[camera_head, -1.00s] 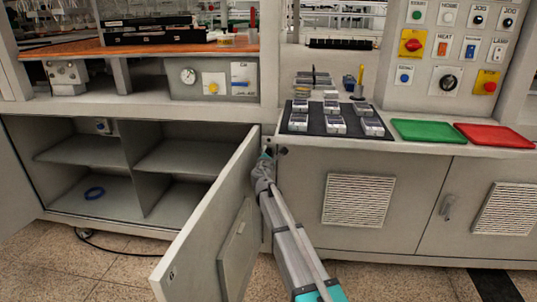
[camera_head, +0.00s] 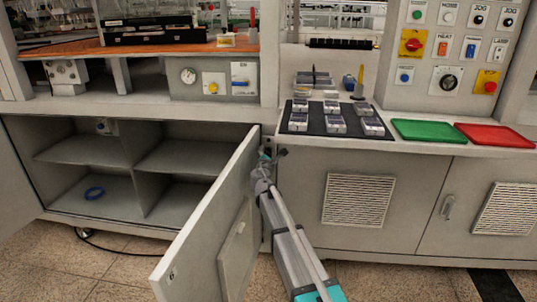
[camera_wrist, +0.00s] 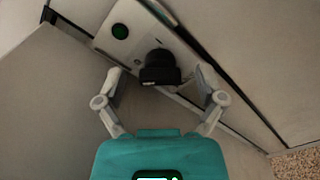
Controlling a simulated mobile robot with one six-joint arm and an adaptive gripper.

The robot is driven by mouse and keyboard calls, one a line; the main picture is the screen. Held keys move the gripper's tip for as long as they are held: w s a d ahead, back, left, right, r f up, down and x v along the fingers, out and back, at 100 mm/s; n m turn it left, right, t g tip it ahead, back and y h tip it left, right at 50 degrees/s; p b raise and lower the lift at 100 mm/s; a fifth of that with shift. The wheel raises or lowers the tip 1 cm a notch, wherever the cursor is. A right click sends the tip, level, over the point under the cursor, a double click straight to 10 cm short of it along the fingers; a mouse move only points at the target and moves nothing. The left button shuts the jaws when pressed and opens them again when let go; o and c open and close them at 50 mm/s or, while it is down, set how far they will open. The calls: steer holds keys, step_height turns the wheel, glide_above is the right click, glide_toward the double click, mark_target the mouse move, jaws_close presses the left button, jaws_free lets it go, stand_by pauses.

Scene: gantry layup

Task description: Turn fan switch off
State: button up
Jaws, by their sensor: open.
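In the head view my gripper (camera_head: 265,164) is at the upright between the open cabinet door and the right cabinet. A small dark part (camera_head: 283,152) shows just beside it.
The open cabinet door (camera_head: 205,225) stands close to the left of my arm. A control panel (camera_head: 418,98) with several buttons and switches is at upper right. Green (camera_head: 428,131) and red (camera_head: 495,136) trays lie on the counter.

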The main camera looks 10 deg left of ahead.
steer(key=s, duration=1.1)
steer(key=shift+a, duration=0.15)
steer(key=s+d+f+m+g+h, duration=0.2)
steer(key=s+d+f+m+g, duration=0.15)
steer(key=d+m, duration=0.35)
steer(key=s+d+f+m+g+h, duration=0.2)
steer(key=s+d+f+m+g, duration=0.15)
steer(key=d, duration=0.55)
steer(key=s+d+f+m+g+h, duration=0.2)
steer(key=s+d+f+m+g, duration=0.15)
steer(key=d+m, duration=0.4)
steer(key=s+d+f+m+g+y, duration=0.2)
steer(key=s+f+m+g+y, duration=0.15)
steer(key=s, duration=0.65)
steer(key=s+d+f+m+g+y, duration=0.25)
steer(key=s+f+m+g, duration=0.2)
steer(key=s, duration=0.55)
step_height(320, 180, up, 35)
steer(key=p, duration=3.5)
steer(key=shift+a+m+y, duration=0.2)
steer(key=shift+m+y, duration=0.1)
steer(key=shift+m, duration=0.1)
steer(key=shift+t, duration=0.25)
